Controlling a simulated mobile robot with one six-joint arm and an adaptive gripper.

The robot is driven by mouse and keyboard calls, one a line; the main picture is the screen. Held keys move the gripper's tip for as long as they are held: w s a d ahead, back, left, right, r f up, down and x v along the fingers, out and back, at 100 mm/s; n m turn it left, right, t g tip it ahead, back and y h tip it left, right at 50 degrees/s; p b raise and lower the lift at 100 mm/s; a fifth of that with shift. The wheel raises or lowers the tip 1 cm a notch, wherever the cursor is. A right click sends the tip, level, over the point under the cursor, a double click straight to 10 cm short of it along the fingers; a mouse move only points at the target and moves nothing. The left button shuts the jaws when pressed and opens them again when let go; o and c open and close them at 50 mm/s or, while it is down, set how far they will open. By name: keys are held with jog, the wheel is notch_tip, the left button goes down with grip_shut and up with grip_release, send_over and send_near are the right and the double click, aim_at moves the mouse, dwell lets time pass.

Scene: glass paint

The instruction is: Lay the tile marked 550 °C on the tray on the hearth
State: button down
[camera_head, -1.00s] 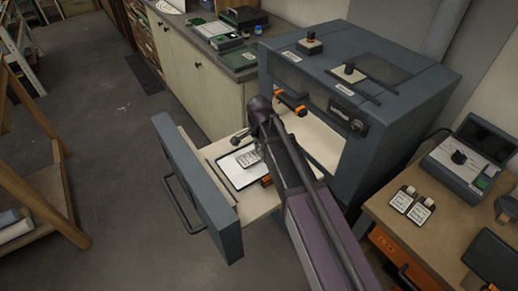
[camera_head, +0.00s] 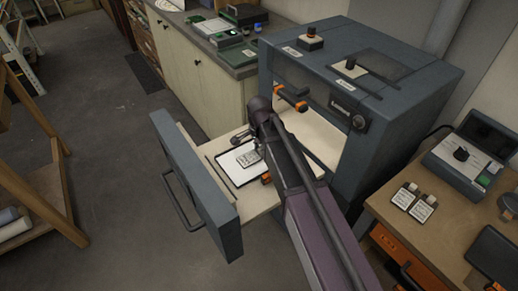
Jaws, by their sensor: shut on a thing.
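A small pale tile (camera_head: 249,158) with dark print is at my gripper (camera_head: 250,148), over the right part of the white, dark-edged tray (camera_head: 230,168). The print is too small to read. My gripper is shut on the tile, and my arm hides part of both. I cannot tell whether the tile touches the tray. The tray lies on the pale hearth (camera_head: 258,203), which is drawn out of the grey kiln (camera_head: 345,165) behind its thick grey door (camera_head: 195,185).
Two labelled pale tiles or cards (camera_head: 405,196) (camera_head: 423,208) lie on the wooden bench (camera_head: 450,225) at right, near a grey control box (camera_head: 470,150). A wooden rack (camera_head: 40,190) stands at left; the floor between is clear.

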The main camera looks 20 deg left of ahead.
jog(key=shift+f, duration=0.1)
dwell(0.6)
jog(key=shift+c, duration=2.1)
grip_release()
jog(key=shift+r, duration=0.2)
jog(key=shift+s+r+p, duration=0.1)
jog(key=shift+r+p, duration=3.25)
jog(key=shift+p, duration=0.1)
